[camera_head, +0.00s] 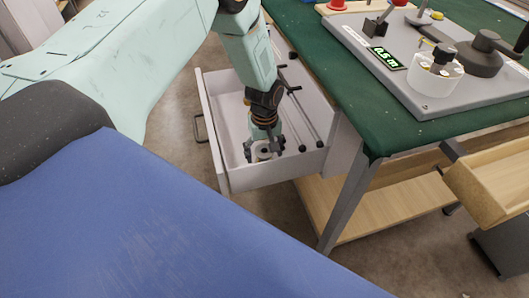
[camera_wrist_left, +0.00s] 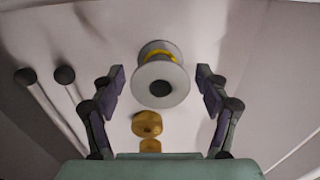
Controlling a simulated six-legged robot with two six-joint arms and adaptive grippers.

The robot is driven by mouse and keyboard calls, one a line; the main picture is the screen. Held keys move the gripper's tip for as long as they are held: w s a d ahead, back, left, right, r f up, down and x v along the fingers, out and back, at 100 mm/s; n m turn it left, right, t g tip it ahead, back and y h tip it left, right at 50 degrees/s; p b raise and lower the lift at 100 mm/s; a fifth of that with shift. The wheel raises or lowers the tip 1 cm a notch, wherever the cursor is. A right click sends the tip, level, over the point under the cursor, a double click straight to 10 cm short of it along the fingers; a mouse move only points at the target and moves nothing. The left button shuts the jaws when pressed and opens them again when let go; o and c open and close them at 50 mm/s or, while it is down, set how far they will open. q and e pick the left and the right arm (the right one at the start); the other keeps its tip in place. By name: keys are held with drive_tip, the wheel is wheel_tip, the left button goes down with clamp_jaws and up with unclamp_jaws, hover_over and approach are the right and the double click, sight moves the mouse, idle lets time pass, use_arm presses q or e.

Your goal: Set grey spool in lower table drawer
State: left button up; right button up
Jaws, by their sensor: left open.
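The grey spool (camera_wrist_left: 172,87), with a yellow band and a dark centre hole, shows in the left wrist view between the open fingers of my left gripper (camera_wrist_left: 161,90). Both fingers are apart from it. In the head view my left gripper (camera_head: 273,148) reaches down inside the pulled-out drawer (camera_head: 207,123) under the table, and the spool (camera_head: 262,153) shows pale between its fingers. The spool appears to rest on the drawer floor. My right gripper is not in view.
Thin rods with dark ball ends (camera_head: 296,112) lie in the drawer's right part. Brass round pieces (camera_wrist_left: 147,124) show near the spool. The green table top (camera_head: 345,100) bears a grey device board (camera_head: 440,100). A wooden tray (camera_head: 495,180) is at the right.

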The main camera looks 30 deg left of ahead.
use_arm(q)
wheel_tip(320, 180, up, 12)
drive_tip(key=p, duration=0.5)
drive_tip(key=shift+s+d+f, duration=0.1)
